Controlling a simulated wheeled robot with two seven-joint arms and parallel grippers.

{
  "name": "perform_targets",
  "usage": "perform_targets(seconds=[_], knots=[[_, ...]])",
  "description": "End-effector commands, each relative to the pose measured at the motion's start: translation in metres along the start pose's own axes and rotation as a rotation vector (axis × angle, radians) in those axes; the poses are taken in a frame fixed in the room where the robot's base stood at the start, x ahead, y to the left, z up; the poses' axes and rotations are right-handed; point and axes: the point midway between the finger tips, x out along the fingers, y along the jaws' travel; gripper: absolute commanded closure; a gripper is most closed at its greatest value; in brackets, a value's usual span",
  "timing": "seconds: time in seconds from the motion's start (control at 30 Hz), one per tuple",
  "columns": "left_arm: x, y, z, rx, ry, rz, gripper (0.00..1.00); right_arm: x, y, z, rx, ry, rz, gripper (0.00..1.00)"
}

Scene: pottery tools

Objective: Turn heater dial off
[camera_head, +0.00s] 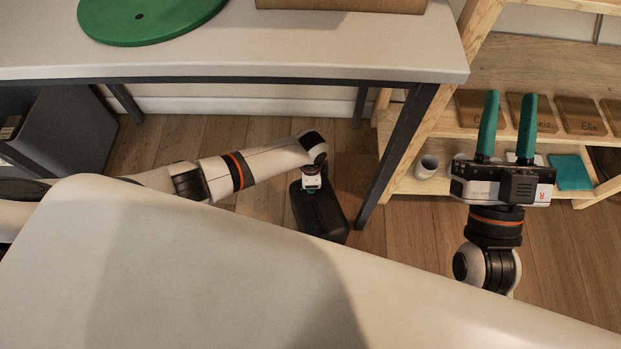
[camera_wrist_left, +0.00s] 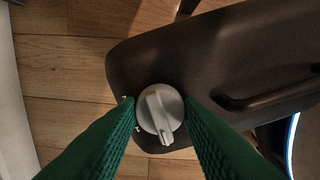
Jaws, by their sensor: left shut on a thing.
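The heater (camera_head: 322,217) is a dark box on the wooden floor beside the table leg. In the left wrist view its black top (camera_wrist_left: 245,60) fills much of the picture. The round, light grey dial (camera_wrist_left: 160,108) sits near one end of that top, with a raised grip bar pointing down and slightly right. My left gripper (camera_head: 311,189) is down at the heater. Its green fingers (camera_wrist_left: 159,112) are on both sides of the dial and shut on it. My right gripper (camera_head: 510,98) is open and empty, with its green fingers apart in front of the shelf.
A grey-white table (camera_head: 250,58) with a green disc (camera_head: 145,18) stands above and behind the heater. Its dark leg (camera_head: 395,150) is close to the heater's right. A wooden shelf (camera_head: 480,20) with a cup (camera_head: 427,166) and brown boards is at right. A pale surface (camera_head: 150,260) fills the foreground.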

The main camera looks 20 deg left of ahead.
Motion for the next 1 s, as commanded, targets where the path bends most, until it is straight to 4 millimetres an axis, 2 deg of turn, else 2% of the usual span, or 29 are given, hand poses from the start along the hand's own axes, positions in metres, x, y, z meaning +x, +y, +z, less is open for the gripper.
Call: perform_targets(seconds=[0.47,0.5,0.6,1.0], knots=[[0.0002,-0.0009,0.0005,-0.008,-0.001,-0.002,0.90,0.0000,-0.0005,-0.0036,-0.001,0.023,-0.001,0.64],[0.0002,-0.0010,0.0004,-0.008,-0.001,-0.002,0.62,0.0000,-0.0005,-0.0036,-0.001,0.023,-0.001,0.64],[0.0002,-0.0008,0.0003,-0.008,0.000,-0.002,0.45,-0.0001,-0.0004,-0.0037,-0.001,0.024,-0.001,0.64],[-0.0034,-0.0001,-0.0002,-0.007,0.001,0.000,0.45,0.0010,-0.0006,-0.0049,-0.001,0.040,-0.001,0.64]])
